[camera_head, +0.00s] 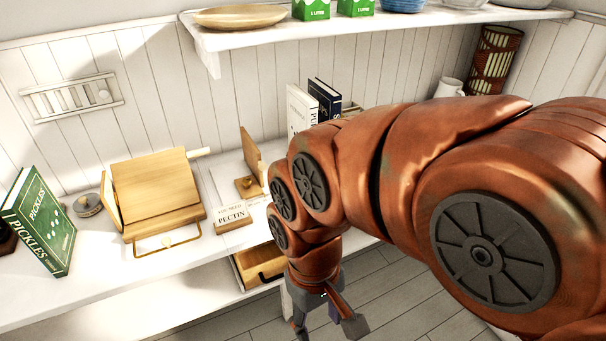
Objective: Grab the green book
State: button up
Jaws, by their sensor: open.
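The green book (43,226) stands upright, slightly tilted, on the white counter at the far left of the view. Its front cover reads "PICKLES" and faces me. My gripper (328,330) hangs low at the bottom middle, in front of the counter's front edge and well to the right of the book. Its fingers are spread apart with nothing visible between them. The finger on the left is partly cut off by the bottom of the picture.
A wooden stand (158,190) and a small grey tin (88,205) stand right of the book. A "PECTIN" sign (232,217), a white book (300,110) and a dark blue book (325,98) are farther right. A shelf (240,38) hangs above. A wooden drawer (258,264) sits below.

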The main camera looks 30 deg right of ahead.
aim_at(29, 207)
jog(key=u, duration=1.25)
jog(key=k, duration=0.45)
jog(key=u, duration=1.05)
jog(key=i, duration=1.4)
jog(key=z, duration=0.2)
